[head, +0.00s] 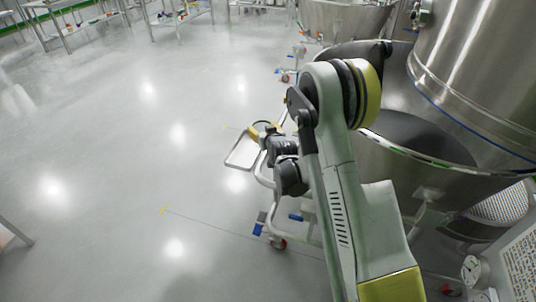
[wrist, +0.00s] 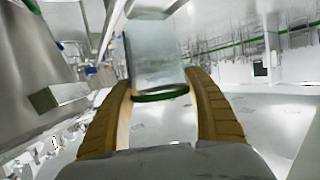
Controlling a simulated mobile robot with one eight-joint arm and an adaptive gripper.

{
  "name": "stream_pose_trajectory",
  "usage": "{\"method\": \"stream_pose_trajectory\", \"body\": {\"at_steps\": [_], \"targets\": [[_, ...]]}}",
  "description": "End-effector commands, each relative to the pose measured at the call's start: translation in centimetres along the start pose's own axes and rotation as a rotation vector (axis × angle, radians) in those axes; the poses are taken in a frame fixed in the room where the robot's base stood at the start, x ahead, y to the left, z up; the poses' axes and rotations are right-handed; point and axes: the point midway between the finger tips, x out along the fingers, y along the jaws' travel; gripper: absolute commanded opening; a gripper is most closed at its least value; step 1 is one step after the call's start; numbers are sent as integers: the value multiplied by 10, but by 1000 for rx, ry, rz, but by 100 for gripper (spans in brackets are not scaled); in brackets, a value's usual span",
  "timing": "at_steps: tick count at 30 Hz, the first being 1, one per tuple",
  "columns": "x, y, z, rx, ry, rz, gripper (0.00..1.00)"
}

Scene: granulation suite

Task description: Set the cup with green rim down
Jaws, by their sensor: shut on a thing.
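The cup with green rim (wrist: 152,52) shows in the wrist view as a clear, see-through vessel. Its dark green rim faces my gripper's palm. My gripper (wrist: 158,82) has its two ribbed yellow-brown fingers on either side of the cup, shut on it. In the head view my gripper (head: 264,130) is a small yellow shape at the far end of my arm. I cannot make out the cup in the head view. The surface under the cup is not clear in either view.
Large steel vessels (head: 480,60) stand close on the right. A wheeled metal frame (head: 243,152) is beside my gripper, partly behind my arm. Metal tables (head: 70,25) stand far off at the back left. The grey floor (head: 120,150) on the left is widely clear.

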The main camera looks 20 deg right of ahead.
Motion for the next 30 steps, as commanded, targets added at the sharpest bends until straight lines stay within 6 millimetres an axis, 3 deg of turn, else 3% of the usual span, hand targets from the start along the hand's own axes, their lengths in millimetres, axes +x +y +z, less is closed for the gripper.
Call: {"method": "stream_pose_trajectory", "body": {"at_steps": [5, 16, 23, 30], "targets": [[18, -7, 8, -1, 0, 0, 36], [106, -46, 31, -1, 0, 1, 36], [123, -53, 35, 0, 0, 1, 36], [135, -53, 68, 0, 0, 2, 36]]}}
